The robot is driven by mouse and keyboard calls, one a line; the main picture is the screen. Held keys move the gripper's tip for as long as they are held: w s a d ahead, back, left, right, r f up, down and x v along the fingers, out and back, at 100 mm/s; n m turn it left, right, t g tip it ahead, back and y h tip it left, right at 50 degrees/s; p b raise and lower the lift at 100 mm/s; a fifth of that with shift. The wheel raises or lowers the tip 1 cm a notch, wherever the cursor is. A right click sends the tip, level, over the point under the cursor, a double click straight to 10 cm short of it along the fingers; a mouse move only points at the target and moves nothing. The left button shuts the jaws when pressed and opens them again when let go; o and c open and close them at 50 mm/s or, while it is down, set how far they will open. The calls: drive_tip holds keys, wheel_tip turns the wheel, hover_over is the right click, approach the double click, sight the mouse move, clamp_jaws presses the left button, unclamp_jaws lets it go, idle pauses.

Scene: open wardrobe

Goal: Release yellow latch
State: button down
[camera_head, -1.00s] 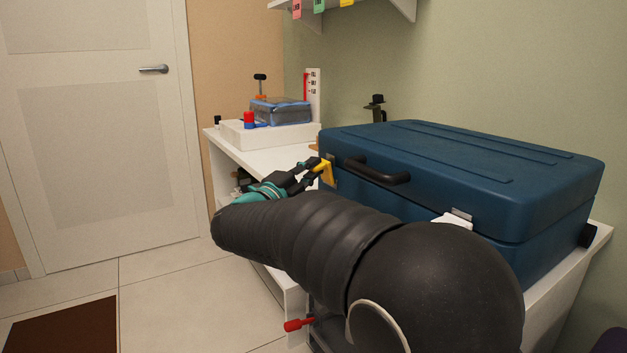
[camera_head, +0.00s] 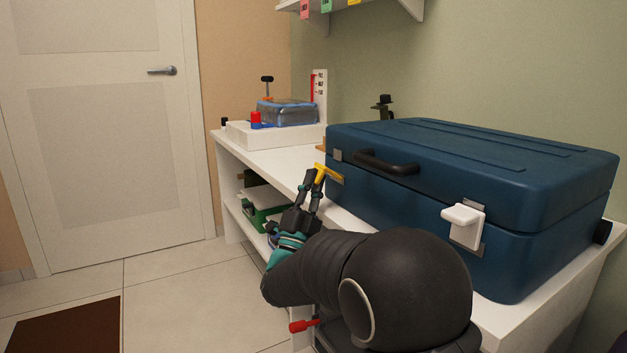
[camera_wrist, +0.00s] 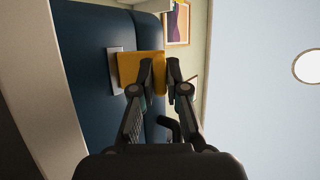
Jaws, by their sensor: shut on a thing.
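The yellow latch (camera_head: 330,173) is on the front of the blue case (camera_head: 530,225), near its left end. It sticks outward from the case, and a bare metal plate (camera_head: 338,155) shows above it on the lid. My gripper (camera_head: 314,178) is shut on the outer end of the yellow latch. In the wrist view, the yellow latch (camera_wrist: 130,68) runs from a grey plate on the case to between the fingertips of my gripper (camera_wrist: 160,68). The lid is down.
A white latch (camera_head: 464,225) lies against the case front at the right. A black handle (camera_head: 385,163) sticks out between the latches. A blue-lidded box (camera_head: 285,112) stands on a white block further left. The floor at left is open.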

drive_tip(key=shift+f+n+t+y, duration=0.1)
drive_tip(key=shift+n+t+y, duration=0.2)
drive_tip(key=c, duration=1.2)
unclamp_jaws()
drive_tip(key=v, duration=0.7)
drive_tip(key=shift+s+f, duration=0.1)
drive_tip(key=shift+f, duration=0.15)
